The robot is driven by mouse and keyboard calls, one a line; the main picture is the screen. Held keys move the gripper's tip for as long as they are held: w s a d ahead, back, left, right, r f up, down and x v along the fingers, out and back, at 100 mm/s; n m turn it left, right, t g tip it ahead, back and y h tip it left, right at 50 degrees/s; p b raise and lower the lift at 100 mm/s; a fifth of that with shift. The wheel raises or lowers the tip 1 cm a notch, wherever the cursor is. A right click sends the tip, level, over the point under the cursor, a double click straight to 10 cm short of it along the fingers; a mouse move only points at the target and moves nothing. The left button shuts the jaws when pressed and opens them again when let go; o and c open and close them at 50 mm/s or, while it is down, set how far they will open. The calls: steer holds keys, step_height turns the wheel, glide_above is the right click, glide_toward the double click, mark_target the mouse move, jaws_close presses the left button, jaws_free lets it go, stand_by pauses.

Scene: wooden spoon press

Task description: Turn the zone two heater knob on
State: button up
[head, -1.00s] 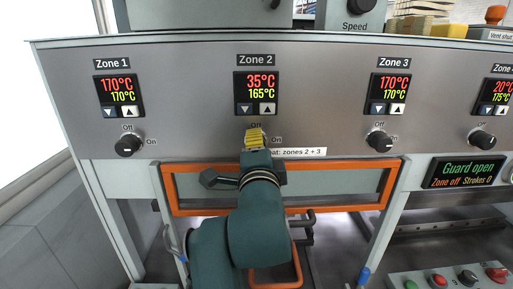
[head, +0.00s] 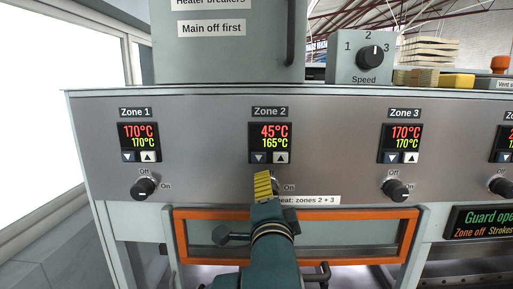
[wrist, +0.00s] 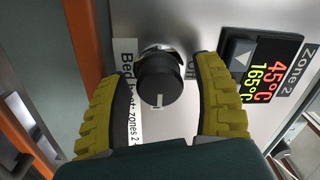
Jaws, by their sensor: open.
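The zone two heater knob (wrist: 160,78) is round and black. In the wrist view it sits between the yellow ribbed fingers of my gripper (wrist: 162,105), which is open with a gap on each side. The knob's white mark points down in that view, the On side of the panel. The Zone 2 display (head: 270,137) reads 45°C over 165°C; it also shows in the wrist view (wrist: 265,75). In the head view my gripper (head: 264,186) hides most of the knob, below the display.
The Zone 1 knob (head: 144,187) and Zone 3 knob (head: 396,188) sit on either side on the grey panel (head: 200,165). An orange-framed guard (head: 195,215) runs below my gripper. A label (head: 315,200) lies close beside the Zone 2 knob.

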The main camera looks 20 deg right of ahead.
steer(key=n+p, duration=0.1)
steer(key=n, duration=0.3)
steer(key=shift+d+r+n+p, duration=0.1)
steer(key=shift+d+n+p, duration=0.05)
steer(key=shift+n+p, duration=0.25)
steer(key=n+p, duration=0.1)
steer(key=n, duration=0.2)
steer(key=shift+y, duration=0.3)
steer(key=n+p, duration=0.1)
steer(key=n, duration=0.3)
steer(key=shift+n+p, duration=0.3)
steer(key=shift+n, duration=0.1)
steer(key=n, duration=0.3)
steer(key=shift+p, duration=0.4)
steer(key=s+a+n+b, duration=0.1)
steer(key=s+a, duration=0.2)
steer(key=s, duration=0.5)
steer(key=s+a+b, duration=0.1)
steer(key=s+a, duration=0.1)
steer(key=s, duration=0.5)
steer(key=s+a+r+t+y+p, duration=0.2)
steer(key=a+r+p, duration=0.1)
steer(key=r+p, duration=0.4)
steer(key=s+a+r+n+t+y+p, duration=0.1)
steer(key=s+a+r+t+p, duration=0.1)
steer(key=r+p, duration=0.6)
steer(key=shift+s+a+r+y, duration=0.45)
steer(key=shift+s+r, duration=0.3)
steer(key=shift+r, duration=1.3)
